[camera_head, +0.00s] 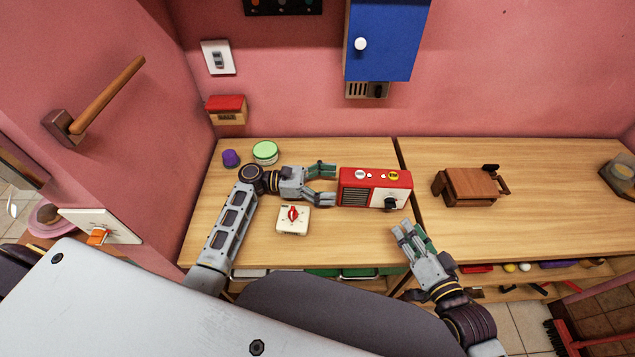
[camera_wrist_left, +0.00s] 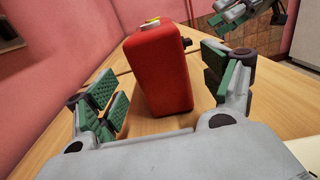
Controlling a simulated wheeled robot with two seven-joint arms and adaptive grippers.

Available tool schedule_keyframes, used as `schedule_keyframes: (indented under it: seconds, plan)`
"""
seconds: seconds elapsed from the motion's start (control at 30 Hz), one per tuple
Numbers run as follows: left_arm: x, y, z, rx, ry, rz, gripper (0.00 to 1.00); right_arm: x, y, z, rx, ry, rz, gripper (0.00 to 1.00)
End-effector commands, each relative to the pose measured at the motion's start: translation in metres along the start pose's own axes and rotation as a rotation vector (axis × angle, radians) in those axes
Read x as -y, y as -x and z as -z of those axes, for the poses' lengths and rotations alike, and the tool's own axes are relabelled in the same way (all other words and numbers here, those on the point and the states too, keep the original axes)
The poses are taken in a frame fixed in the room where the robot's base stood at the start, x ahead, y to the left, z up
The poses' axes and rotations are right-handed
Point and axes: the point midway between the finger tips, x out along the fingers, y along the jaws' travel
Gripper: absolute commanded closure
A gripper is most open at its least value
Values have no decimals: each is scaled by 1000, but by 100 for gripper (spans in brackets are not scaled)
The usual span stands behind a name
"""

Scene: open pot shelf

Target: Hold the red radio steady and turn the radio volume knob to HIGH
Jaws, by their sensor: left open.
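The red radio (camera_head: 352,196) stands on the wooden table with its white front panel toward me. Its black volume knob (camera_head: 391,203) is at the lower right of the front; its setting is too small to read. My left gripper (camera_head: 328,184) is open at the radio's left end. In the left wrist view the radio (camera_wrist_left: 158,72) stands between and beyond the open green-padded fingers (camera_wrist_left: 165,90), with gaps on both sides. My right gripper (camera_head: 412,231) is in front of and below the knob, apart from it; its fingers look spread.
A white box with a red dial (camera_head: 293,219) sits left of the radio, close to my left arm. A green-lidded jar (camera_head: 265,152) and a purple item (camera_head: 231,158) stand behind. A brown wooden box (camera_head: 468,187) stands right. A blue cabinet (camera_head: 386,40) hangs above.

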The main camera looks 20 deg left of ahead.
Motion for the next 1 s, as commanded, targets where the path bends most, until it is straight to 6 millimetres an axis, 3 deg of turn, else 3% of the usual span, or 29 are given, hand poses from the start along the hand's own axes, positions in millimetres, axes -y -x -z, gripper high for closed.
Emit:
schedule_keyframes:
  seconds: [0.4, 0.87, 1.0]
  plan:
    - [0, -44, 0, 1, 1, -1, 18, 0, 0, 0, 0, 0, 0, 64]
    - [0, -51, 0, 0, 1, -1, 18, 0, 0, 0, 0, 0, 0, 64]
    - [0, -51, 0, 0, 1, -1, 35, 0, 0, 0, 0, 0, 0, 64]
